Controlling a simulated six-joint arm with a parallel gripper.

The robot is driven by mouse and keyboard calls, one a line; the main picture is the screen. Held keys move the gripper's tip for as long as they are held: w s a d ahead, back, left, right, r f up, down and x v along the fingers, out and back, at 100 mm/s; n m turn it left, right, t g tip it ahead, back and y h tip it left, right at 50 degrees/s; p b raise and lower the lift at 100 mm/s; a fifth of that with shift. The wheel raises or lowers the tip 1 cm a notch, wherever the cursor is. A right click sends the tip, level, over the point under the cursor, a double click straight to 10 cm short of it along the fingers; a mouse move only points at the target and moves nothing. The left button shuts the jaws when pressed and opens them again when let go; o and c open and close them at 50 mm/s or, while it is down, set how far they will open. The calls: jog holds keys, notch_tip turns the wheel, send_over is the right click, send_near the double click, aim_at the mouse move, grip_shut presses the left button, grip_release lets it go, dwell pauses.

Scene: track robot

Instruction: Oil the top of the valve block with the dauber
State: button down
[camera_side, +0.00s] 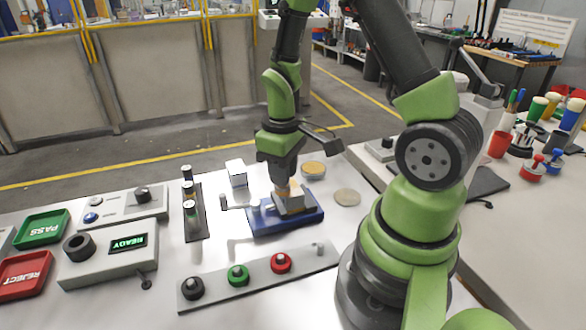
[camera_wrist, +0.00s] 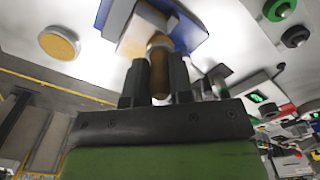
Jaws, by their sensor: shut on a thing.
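The valve block (camera_side: 293,204) is a small grey-tan block on a blue base (camera_side: 284,221), below my gripper (camera_side: 282,183) in the side view. In the wrist view the block (camera_wrist: 135,38) and the blue base (camera_wrist: 189,36) are at the top. My gripper (camera_wrist: 156,78) is shut on the brown handle of the dauber (camera_wrist: 160,76). The dauber's paler end points at the block. It overlaps the block in the picture, and I cannot tell whether it touches. In the side view the dauber is mostly hidden by the fingers.
A round amber-topped dish (camera_side: 313,168) and a pale disc (camera_side: 347,198) lie right of the base. A white box (camera_side: 237,172) and a dark rack (camera_side: 194,222) stand to its left. A button panel (camera_side: 258,277) is in front. The READY unit (camera_side: 108,263) is farther left.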

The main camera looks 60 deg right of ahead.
jog(key=shift+r, duration=3.85)
jog(key=shift+f, duration=0.2)
